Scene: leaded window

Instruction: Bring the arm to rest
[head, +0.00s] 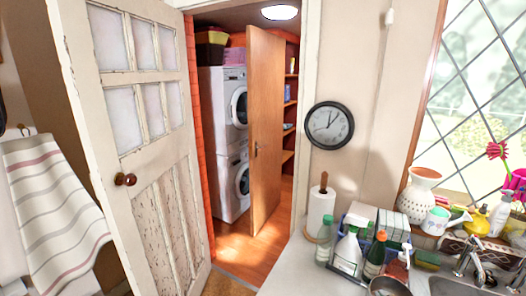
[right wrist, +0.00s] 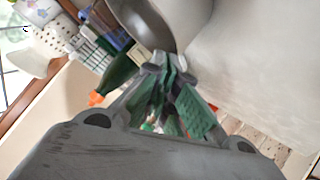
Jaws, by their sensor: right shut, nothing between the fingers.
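My right gripper (right wrist: 166,66) shows in the right wrist view, its fingers together with nothing held between them. Its fingers point toward a grey metal pan (right wrist: 147,22) and the pale worktop (right wrist: 250,50); I cannot tell how far above them it is. A green bottle with an orange cap (right wrist: 118,72) lies to the left of the fingers in that view. Neither gripper shows in the head view, and my left gripper is not seen at all.
An open panelled door (head: 135,110) stands left, beside a doorway to stacked machines (head: 232,180).

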